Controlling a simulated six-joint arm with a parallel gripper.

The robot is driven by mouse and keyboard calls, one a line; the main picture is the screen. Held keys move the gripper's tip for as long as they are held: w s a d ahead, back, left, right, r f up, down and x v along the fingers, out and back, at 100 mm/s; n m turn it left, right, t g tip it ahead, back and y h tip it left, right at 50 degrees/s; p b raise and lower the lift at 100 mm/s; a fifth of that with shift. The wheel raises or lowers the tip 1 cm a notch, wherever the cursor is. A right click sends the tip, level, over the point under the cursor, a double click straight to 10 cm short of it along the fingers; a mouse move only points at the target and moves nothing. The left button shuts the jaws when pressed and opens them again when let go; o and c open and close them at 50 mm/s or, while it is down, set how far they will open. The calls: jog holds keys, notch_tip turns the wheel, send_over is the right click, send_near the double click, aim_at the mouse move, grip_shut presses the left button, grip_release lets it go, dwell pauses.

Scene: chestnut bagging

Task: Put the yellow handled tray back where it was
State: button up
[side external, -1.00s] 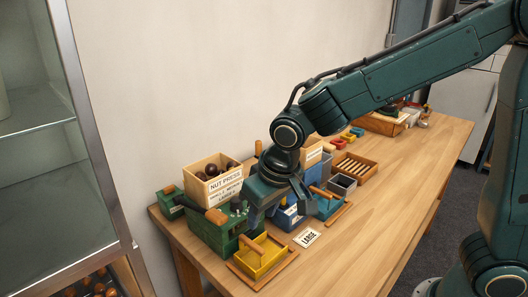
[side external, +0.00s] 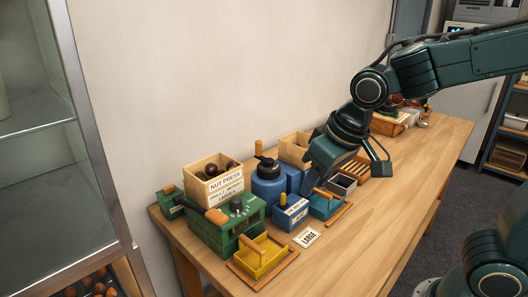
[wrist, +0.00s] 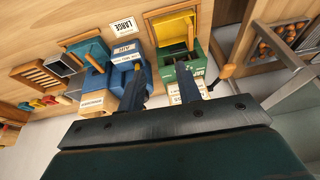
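The yellow handled tray (side external: 276,262), with a wooden handle across it, sits upright on a wooden base in front of the green nut press (side external: 222,236). It also shows at the top of the wrist view (wrist: 158,32), beyond the fingers. My gripper (side external: 350,172) is in the air to the right of the yellow tray and well apart from it, above the blue tray. In the wrist view, my gripper (wrist: 163,75) has its two fingers spread with nothing between them.
A blue handled tray (side external: 325,208) stands on a wooden base to the right. A LARGE card (side external: 307,237) lies between the trays. Blue machine parts (side external: 268,185) and a labelled blue box (side external: 291,213) stand behind it. The table (side external: 385,225) is clear at its front right.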

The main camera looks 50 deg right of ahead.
jog(key=s+d+r, duration=0.1)
jog(key=s+d, duration=0.2)
jog(key=s, duration=0.3)
jog(key=s+d+r+t, duration=0.1)
jog(key=s+d, duration=0.2)
jog(key=s, duration=0.3)
jog(key=shift+s+d+r, duration=0.35)
dwell(0.7)
